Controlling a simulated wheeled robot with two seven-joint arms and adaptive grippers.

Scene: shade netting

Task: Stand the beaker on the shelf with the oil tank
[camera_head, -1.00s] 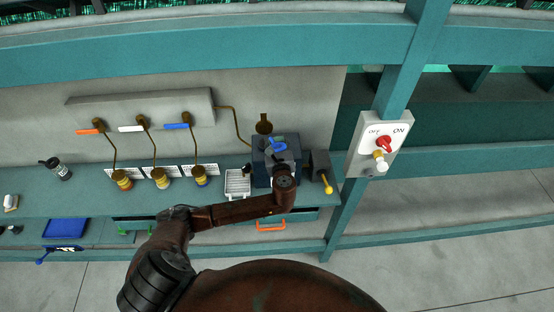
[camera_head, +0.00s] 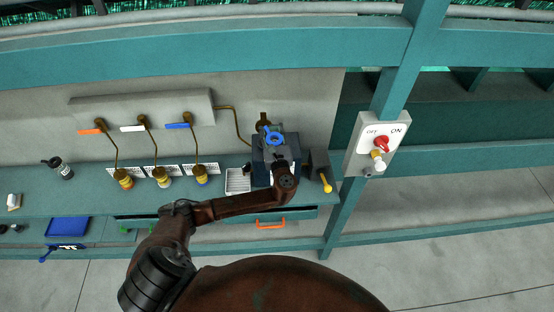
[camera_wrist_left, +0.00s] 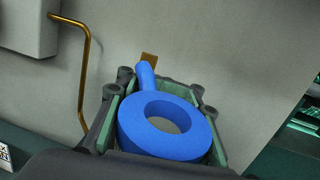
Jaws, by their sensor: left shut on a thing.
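My left gripper (camera_wrist_left: 160,115) is shut on a blue ring with a short stem (camera_wrist_left: 165,122). I cannot tell whether this box is the oil tank. A dark bottle-like vessel with a black top and grey label (camera_head: 62,170) stands on the teal shelf (camera_head: 90,197) at the left; I cannot tell if it is the beaker. My right gripper is not in view.
Several brown pipes with orange, white (camera_head: 132,128) and blue levers end at yellow-banded pots (camera_head: 162,178). A white slatted tray (camera_head: 237,181) is left of the box. A yellow-handled device (camera_head: 326,183) is right of it. An ON/OFF switch panel (camera_head: 377,142) is on the post.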

